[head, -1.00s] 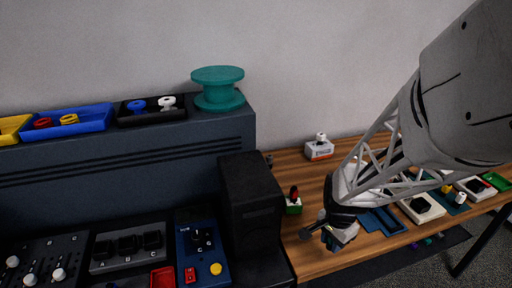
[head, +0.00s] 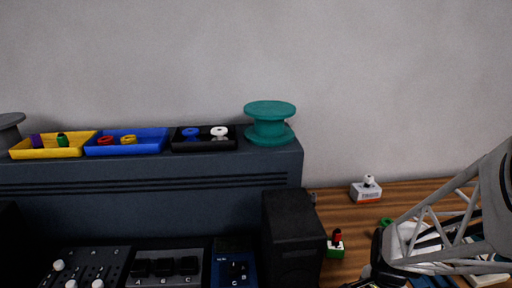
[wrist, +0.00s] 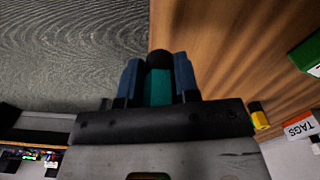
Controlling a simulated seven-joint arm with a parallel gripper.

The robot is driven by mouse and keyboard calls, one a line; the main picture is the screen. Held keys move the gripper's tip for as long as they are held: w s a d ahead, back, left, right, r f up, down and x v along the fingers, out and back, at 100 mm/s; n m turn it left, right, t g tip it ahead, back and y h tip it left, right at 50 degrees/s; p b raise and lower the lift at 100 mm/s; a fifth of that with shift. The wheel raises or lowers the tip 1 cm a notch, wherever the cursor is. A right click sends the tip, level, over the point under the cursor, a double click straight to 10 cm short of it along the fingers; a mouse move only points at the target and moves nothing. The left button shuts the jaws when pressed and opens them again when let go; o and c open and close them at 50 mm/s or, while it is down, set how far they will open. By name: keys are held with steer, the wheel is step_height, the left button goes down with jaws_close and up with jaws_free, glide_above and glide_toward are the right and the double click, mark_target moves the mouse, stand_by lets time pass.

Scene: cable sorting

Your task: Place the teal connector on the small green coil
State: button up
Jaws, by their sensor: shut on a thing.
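The teal connector (wrist: 159,86) with its dark rounded tip is between the blue-grey fingers of my gripper (wrist: 158,78) in the wrist view. The fingers are shut on it. In the head view my gripper (head: 372,278) is at the bottom edge, cut off, in front of the green block with the red-topped piece; the connector cannot be made out there. A small green round thing (head: 387,222), perhaps the small green coil, shows on the wooden table just left of my arm, partly hidden. My gripper is apart from it.
A white labelled box (head: 366,192) is at the back. The dark shelf holds a teal spool (head: 269,125), yellow (head: 48,153), blue (head: 128,149) and black trays (head: 205,146).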

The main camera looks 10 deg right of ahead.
steer(key=shift+w+d, duration=0.1)
steer(key=w+d+r, duration=0.3)
steer(key=w+d, duration=1.1)
steer(key=w, duration=0.2)
steer(key=shift+w+d, duration=0.15)
steer(key=shift+w, duration=0.15)
glide_above(388, 222)
steer(key=shift+w+f, duration=0.15)
steer(key=shift+f, duration=0.55)
steer(key=shift+f, duration=0.1)
steer(key=shift+f, duration=1.65)
steer(key=shift+f, duration=0.15)
